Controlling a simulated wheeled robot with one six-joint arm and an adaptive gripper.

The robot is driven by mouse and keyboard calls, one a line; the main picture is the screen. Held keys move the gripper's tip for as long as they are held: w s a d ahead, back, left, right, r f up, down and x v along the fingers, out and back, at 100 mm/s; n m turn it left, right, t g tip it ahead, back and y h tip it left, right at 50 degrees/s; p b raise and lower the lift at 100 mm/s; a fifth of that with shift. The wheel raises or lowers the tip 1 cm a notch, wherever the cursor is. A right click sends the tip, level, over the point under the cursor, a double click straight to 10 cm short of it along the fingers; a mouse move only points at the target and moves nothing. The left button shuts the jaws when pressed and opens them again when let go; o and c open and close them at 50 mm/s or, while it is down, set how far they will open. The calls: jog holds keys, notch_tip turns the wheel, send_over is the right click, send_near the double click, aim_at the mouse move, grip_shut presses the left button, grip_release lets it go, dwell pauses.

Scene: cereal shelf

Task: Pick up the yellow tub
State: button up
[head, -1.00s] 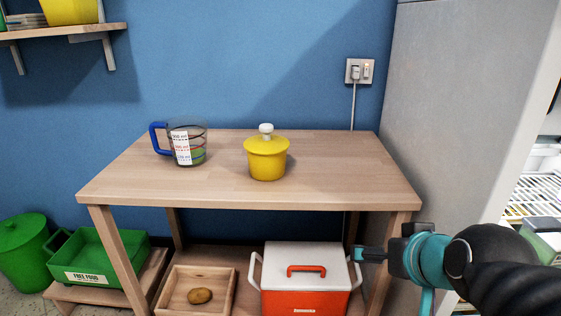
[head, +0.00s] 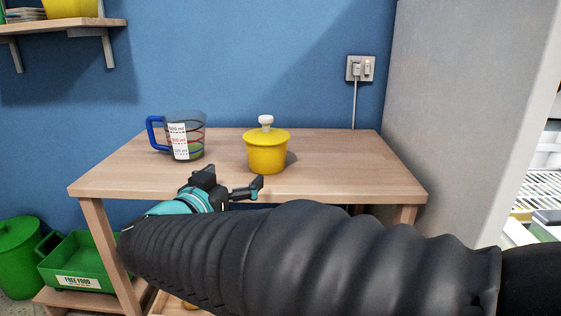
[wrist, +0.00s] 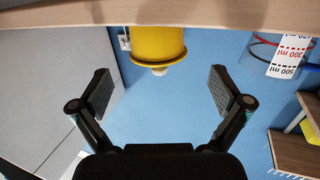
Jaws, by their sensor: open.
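The yellow tub (head: 265,154) stands upright on the wooden table (head: 340,165), with a yellow lid and a white knob. In the wrist view, which is upside down, the tub (wrist: 157,42) shows beyond my open fingers, roughly centred between them sideways. My gripper (head: 232,184) is open and empty near the table's front edge, in front and to the left of the tub, not touching it. My black arm crosses the lower part of the head view and hides much of the space under the table.
A clear measuring jug (head: 186,137) with a blue handle stands left of the tub; it also shows in the wrist view (wrist: 285,50). A wall socket (head: 360,68) with a cord is behind. A green crate (head: 82,264) and green bin (head: 20,255) stand at lower left.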

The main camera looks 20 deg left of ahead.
aim_at(257, 159)
jog(key=shift+h, duration=0.5)
jog(key=w, duration=0.4)
jog(key=w+d+f+b, duration=0.1)
jog(key=w, duration=0.3)
jog(key=w+d+b, duration=0.1)
jog(key=w, duration=0.3)
jog(key=shift+w+f, duration=0.15)
jog(key=shift+f, duration=0.1)
jog(key=shift+r, duration=0.1)
jog(key=c, duration=1.1)
jog(key=shift+r+p, duration=0.3)
jog(key=shift+p, duration=0.25)
